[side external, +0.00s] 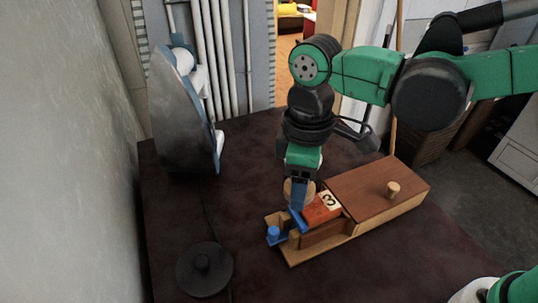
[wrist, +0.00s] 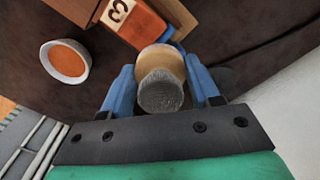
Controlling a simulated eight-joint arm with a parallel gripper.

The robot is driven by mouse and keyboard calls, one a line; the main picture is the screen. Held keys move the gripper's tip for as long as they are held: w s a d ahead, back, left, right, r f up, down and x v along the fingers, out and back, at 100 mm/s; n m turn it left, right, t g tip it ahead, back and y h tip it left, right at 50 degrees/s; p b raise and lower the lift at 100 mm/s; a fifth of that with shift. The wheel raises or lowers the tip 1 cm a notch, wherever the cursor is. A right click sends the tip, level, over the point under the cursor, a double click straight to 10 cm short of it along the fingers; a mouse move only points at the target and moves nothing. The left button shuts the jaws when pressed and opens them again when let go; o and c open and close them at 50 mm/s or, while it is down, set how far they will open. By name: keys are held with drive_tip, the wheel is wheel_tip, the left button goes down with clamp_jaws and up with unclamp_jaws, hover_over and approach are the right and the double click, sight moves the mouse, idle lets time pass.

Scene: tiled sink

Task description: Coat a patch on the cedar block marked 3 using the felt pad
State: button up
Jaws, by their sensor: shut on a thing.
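The cedar block marked 3 (side external: 318,210) is orange-brown with a pale number tag. It sits in the front part of a wooden holder (side external: 340,240); its marked end also shows at the top of the wrist view (wrist: 135,20). My gripper (wrist: 165,92) has blue fingers shut on the felt pad (wrist: 161,65), a round tan disc with a grey, rough-textured stub. In the side view the pad (side external: 293,190) is at the block's left end, low over it. I cannot tell whether they touch. A white bowl (wrist: 84,70) of orange liquid shows in the wrist view.
A brown wooden cover with a knob (side external: 375,182) forms the holder's right part. A blue clamp piece (side external: 273,235) is at its left end. Dark tabletop between is clear.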

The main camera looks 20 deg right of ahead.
drive_tip(key=shift+r, duration=1.85)
drive_tip(key=shift+w+d+r, duration=0.1)
drive_tip(key=shift+w+d, duration=0.15)
drive_tip(key=shift+w, duration=0.05)
drive_tip(key=w+d+r+m, duration=0.3)
drive_tip(key=w+d+m, duration=0.5)
drive_tip(key=d, duration=0.1)
drive_tip(key=r+m, duration=0.2)
drive_tip(key=m, duration=0.5)
hover_over(349, 155)
wheel_tip(349, 155, down, 15)
drive_tip(key=shift+f, duration=2.35)
drive_tip(key=shift+f, duration=0.1)
